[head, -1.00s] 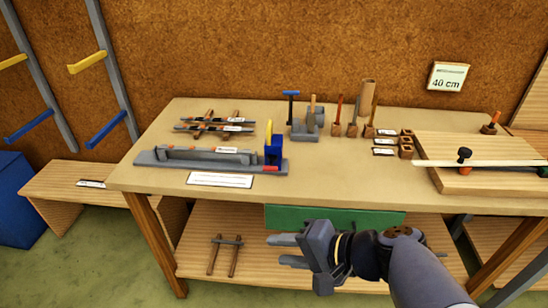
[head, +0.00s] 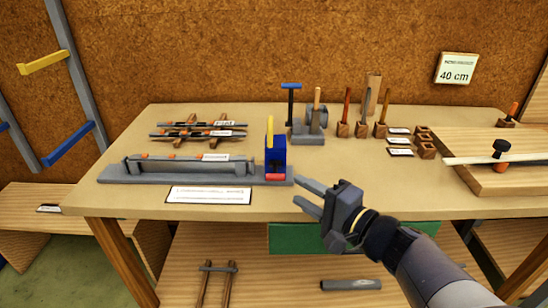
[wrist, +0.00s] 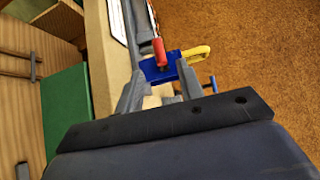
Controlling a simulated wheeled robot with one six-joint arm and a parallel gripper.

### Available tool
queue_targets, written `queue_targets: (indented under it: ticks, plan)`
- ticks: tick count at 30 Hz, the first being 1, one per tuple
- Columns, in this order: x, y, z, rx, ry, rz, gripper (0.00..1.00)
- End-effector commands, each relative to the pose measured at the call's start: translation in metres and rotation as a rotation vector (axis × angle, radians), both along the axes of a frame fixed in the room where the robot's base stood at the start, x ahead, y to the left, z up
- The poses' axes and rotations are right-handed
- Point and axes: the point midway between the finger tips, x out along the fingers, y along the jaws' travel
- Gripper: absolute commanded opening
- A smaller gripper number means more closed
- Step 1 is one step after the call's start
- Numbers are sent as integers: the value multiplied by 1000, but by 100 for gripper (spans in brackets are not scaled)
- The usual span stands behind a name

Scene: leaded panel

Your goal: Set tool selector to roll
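A blue block (head: 275,156) with an upright yellow lever (head: 270,132) and a red piece (head: 275,177) low on its front stands at the right end of a long grey bench tool (head: 175,168). No part is legibly marked as the tool selector or as roll. My gripper (head: 308,197) is open and empty, just right of and in front of the block, near the table's front edge. In the wrist view, the blue block (wrist: 158,70), red piece (wrist: 160,50) and yellow lever (wrist: 195,53) appear ahead, between and beyond the open fingers.
A grey device (head: 308,137) with a blue T-handle (head: 291,88) stands behind, to the right. Several handled tools in wooden blocks (head: 362,130) stand farther right. A label card (head: 209,195) lies before the bench tool. A wooden board (head: 500,180) occupies the table's right.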

Motion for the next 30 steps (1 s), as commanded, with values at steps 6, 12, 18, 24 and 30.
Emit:
queue_targets:
  ticks: [6, 12, 18, 24, 30]
  plan:
    - [21, 22, -2, 0, 2, 6, 36]
    - [41, 40, -4, 0, 4, 5, 36]
    - [56, 53, -4, 0, 1, 3, 36]
    - [60, 57, -5, -1, 1, 1, 36]
    - [60, 57, -5, -1, 1, 1, 36]
